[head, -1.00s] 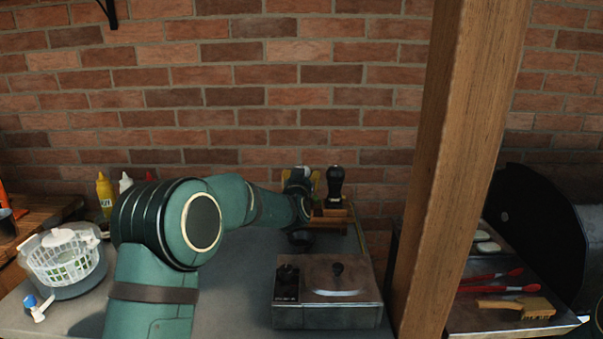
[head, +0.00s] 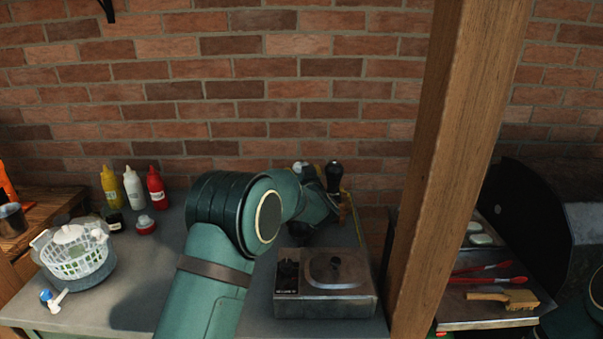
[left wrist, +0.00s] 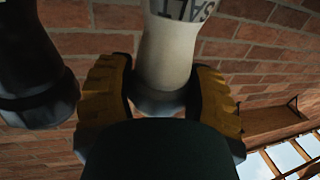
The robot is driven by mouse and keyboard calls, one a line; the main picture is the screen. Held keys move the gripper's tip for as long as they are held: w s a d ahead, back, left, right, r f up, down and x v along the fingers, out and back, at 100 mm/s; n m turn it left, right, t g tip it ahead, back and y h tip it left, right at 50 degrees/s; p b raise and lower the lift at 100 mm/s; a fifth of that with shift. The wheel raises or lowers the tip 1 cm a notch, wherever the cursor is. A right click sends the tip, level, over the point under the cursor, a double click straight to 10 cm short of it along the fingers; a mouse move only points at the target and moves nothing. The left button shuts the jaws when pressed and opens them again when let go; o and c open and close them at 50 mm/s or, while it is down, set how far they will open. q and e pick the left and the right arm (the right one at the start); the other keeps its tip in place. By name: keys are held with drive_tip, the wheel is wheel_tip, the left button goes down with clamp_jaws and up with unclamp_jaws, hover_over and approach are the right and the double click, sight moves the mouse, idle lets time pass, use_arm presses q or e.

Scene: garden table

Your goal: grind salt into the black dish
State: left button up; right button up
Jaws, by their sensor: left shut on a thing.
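In the left wrist view my left gripper (left wrist: 160,84) is shut on the salt mill (left wrist: 168,50), a pale mill marked SALT, with a yellow pad on either side. In the head view the mill's light top (head: 299,167) just shows above my left arm, which hides most of the gripper. A black mill (head: 334,177) stands close by on the right; it also shows dark at the left of the wrist view (left wrist: 32,75). The black dish (head: 299,239) seems to show as a dark patch under my arm, mostly hidden. My right gripper is out of view.
A metal burner box (head: 338,268) stands in front of the mills. A wooden post (head: 447,170) rises on the right, with a grill (head: 540,215) beyond it. Sauce bottles (head: 132,187) and a salad spinner (head: 77,258) stand on the left.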

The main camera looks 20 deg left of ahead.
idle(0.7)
use_arm(q)
drive_tip(key=o, duration=1.2)
drive_tip(key=m+h+b, duration=0.1)
drive_tip(key=b, duration=0.1)
drive_tip(key=m+t+h+b, duration=0.1)
drive_tip(key=h, duration=0.1)
drive_tip(key=m+h+b, duration=0.1)
drive_tip(key=b, duration=0.1)
drive_tip(key=shift+a+f+t+b, duration=0.15)
drive_tip(key=shift+f+t+b, duration=0.15)
drive_tip(key=shift+t, duration=0.1)
drive_tip(key=m+h+b, duration=0.1)
drive_tip(key=h, duration=0.2)
drive_tip(key=shift+r+m+t+b, duration=0.15)
drive_tip(key=shift+m+t+b, duration=0.15)
drive_tip(key=shift+m+b, duration=0.1)
drive_tip(key=shift+r+m+h+b, duration=0.1)
drive_tip(key=shift+m+h+b, duration=0.3)
drive_tip(key=shift+m+h, duration=0.55)
drive_tip(key=shift+h, duration=0.85)
drive_tip(key=shift+m+h, duration=0.3)
drive_tip(key=shift+m, duration=0.05)
